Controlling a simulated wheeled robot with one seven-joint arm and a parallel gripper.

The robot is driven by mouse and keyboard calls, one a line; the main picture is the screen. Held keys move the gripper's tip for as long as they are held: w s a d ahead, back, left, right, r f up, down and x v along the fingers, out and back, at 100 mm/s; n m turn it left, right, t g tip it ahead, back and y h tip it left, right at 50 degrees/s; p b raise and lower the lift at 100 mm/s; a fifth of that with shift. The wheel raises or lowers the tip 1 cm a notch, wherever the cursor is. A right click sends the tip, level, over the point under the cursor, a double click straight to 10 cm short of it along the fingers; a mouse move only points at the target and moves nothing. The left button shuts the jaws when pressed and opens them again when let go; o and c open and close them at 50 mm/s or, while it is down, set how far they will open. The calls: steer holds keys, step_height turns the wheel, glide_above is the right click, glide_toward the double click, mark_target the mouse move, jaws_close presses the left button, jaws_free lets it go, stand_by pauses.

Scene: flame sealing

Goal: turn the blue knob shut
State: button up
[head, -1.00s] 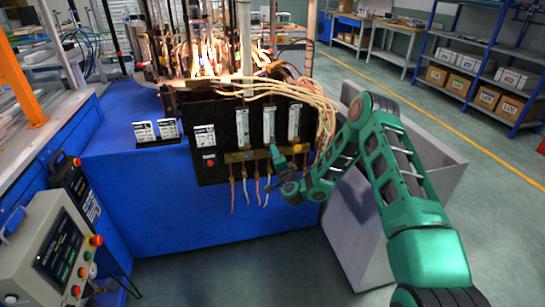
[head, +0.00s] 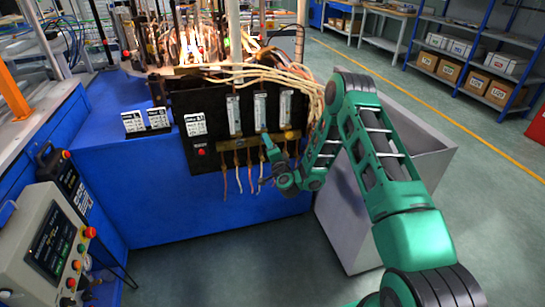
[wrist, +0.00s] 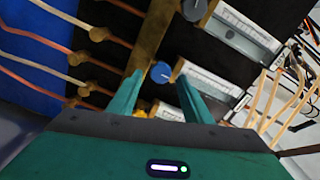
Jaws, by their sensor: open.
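A blue knob (wrist: 161,72) shows in the wrist view at the lower end of a white flow meter (wrist: 190,98), on a brass bar (wrist: 150,35). My gripper (wrist: 160,77) is open, with one green finger on each side of this knob in the picture. I cannot tell whether the fingers touch it.
Copper-coloured and pale hoses (wrist: 60,77) hang from brass fittings beside the knobs. Pale cables (head: 290,76) run over the panel's top. Flames (head: 190,55) burn behind it. A grey bin (head: 340,215) stands right of the blue bench (head: 100,125).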

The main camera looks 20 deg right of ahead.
steer(key=s, duration=0.8)
stand_by(0.4)
steer(key=shift+a, duration=0.1)
